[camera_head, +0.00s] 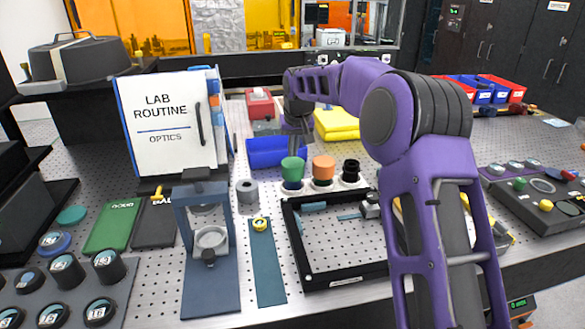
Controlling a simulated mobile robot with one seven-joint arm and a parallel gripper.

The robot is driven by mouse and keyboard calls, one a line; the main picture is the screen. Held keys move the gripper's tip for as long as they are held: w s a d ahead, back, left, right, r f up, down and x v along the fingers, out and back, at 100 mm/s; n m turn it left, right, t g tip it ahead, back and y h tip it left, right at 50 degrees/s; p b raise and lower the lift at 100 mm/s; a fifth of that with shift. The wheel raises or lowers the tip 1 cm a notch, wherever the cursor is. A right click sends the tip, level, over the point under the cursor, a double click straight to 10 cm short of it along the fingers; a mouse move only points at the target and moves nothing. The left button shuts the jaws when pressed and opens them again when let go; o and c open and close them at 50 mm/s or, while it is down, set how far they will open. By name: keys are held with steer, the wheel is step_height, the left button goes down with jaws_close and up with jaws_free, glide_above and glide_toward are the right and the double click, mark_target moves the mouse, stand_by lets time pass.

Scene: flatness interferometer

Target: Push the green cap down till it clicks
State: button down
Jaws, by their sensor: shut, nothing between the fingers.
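The green cap (292,164) sits on a dark holder in a row on a pale base (318,193), behind the black-framed perforated tray. An orange cap (323,163) and a black knob-like piece (350,167) stand to its right. My purple arm reaches in from the right, and my gripper (297,149) points down just above or behind the green cap. It looks shut and empty. Its fingertips are small here and partly hidden, so I cannot tell whether they touch the cap. I also cannot tell how far down the cap sits.
The black-framed tray (345,277) stands in front. The lab routine binder (162,125) and a blue-grey stand (210,285) are at left. My arm covers the right middle of the bench.

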mark_target(293, 162)
steer(key=shift+s+f+b, duration=0.1)
steer(key=shift+f+b, duration=0.65)
steer(key=shift+f, duration=0.6)
steer(key=shift+f, duration=0.15)
step_height(293, 162, up, 6)
steer(key=p, duration=0.4)
steer(key=shift+p, duration=0.35)
steer(key=shift+r, duration=1.2)
